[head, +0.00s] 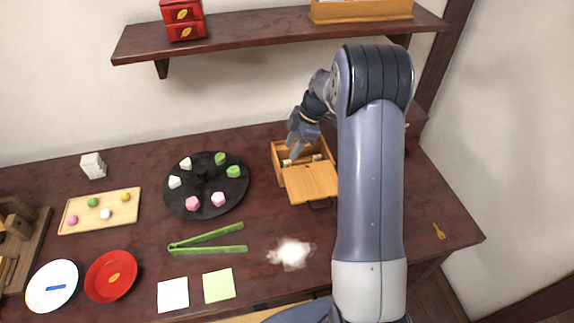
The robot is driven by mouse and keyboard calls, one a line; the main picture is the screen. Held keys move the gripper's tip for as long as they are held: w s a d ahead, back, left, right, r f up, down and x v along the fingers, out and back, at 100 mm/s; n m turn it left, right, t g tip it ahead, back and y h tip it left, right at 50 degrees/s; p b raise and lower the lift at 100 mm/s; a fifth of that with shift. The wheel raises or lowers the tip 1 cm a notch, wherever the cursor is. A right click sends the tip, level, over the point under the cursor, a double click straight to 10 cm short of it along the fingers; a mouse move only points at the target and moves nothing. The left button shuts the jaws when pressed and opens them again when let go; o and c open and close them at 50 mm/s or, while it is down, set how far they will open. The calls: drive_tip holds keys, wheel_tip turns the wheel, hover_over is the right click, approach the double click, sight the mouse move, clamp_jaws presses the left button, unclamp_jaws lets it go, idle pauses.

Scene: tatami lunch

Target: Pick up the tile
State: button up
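My gripper (296,150) reaches down at the left part of an open wooden box (276,152) near the back of the dark red table. Its fingertips are small and partly blend with the box, so I cannot tell whether they are apart or hold anything. Small pale things (287,162) show inside the box beside the fingertips; one may be the tile, but they are too small to tell. The box's wooden lid or front panel (312,183) lies toward the near side, with a dark handle. My arm hides the box's right side.
A black round tray (206,171) with several sweets stands left of the box. Green tongs (208,241), a white powder heap (291,253), a white square (173,295) and a pale green square (219,285) lie nearer. A shelf (240,36) overhangs the back.

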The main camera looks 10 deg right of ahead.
sight(288, 161)
drive_tip(key=x, duration=0.5)
drive_tip(key=shift+s+d+f, duration=0.15)
drive_tip(key=shift+d, duration=0.2)
drive_tip(key=shift+c, duration=0.4)
clamp_jaws()
